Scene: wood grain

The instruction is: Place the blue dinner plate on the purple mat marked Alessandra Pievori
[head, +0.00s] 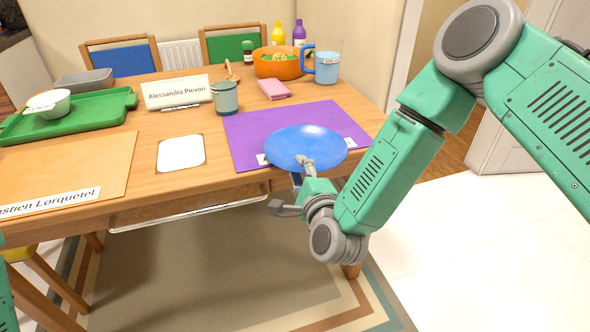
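The blue dinner plate (306,144) is over the near part of the purple mat (285,118). I cannot tell whether it touches the mat or hovers just above it. My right gripper (304,168) is at the plate's near rim, one finger over the top of the rim, and looks shut on it. The plate hides most of the mat's white name strip; only its ends show. A standing white card (178,92) reading Alessandra Pievori is left of the mat. My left gripper is out of view.
A blue-grey cup (225,98), white coaster (181,153) and pink napkin (275,89) lie near the mat. Behind are an orange salad bowl (279,66) and a light-blue mug (326,68). A green tray (75,122) and an orange mat (60,172) are at left.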

